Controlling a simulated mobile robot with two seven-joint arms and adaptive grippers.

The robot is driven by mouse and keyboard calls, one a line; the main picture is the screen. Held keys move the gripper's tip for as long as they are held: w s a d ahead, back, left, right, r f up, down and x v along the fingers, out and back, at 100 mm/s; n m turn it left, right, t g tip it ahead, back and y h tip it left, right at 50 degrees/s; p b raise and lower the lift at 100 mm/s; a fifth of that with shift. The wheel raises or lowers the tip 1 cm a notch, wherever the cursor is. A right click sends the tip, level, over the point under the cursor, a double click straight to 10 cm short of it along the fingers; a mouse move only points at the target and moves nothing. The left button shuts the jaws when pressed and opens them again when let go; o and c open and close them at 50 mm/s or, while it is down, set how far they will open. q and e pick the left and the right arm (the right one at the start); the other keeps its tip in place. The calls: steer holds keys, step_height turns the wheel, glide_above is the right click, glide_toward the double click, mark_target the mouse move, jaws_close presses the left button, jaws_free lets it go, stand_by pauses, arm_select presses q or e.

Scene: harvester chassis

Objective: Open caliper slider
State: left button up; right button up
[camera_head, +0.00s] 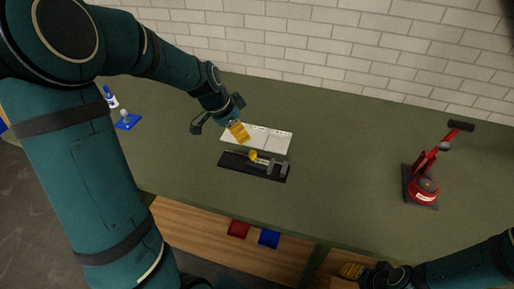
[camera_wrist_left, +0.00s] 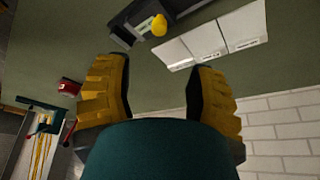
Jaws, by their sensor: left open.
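The caliper (camera_head: 270,163) is a grey metal tool with a yellow round part (camera_head: 253,156). It lies on a black tray (camera_head: 228,164) on the green bench. In the left wrist view the caliper (camera_wrist_left: 128,35) and its yellow part (camera_wrist_left: 159,25) show at the top, beyond the fingertips. My left gripper (camera_head: 240,133) is open and empty, above and behind the tray, apart from the caliper. Its two yellow-padded fingers stand wide apart in the left wrist view (camera_wrist_left: 158,75). My right gripper (camera_head: 350,270) is at the lower edge, partly cut off, and its jaw state is unclear.
White sheets (camera_head: 270,138) lie behind the tray. A red stand with a lever (camera_head: 424,185) is at the right. A blue item (camera_head: 127,121) is at the left. Red (camera_head: 238,229) and blue (camera_head: 269,238) bins sit below the front edge. Bench between tray and stand is clear.

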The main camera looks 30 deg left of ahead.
mark_target(252, 153)
arm_select(q)
steer(key=b+x, duration=0.1)
steer(key=x, duration=1.1)
steer(key=shift+s+f, duration=0.1)
steer(key=shift+f, duration=0.2)
steer(key=shift+d, duration=0.1)
jaws_close()
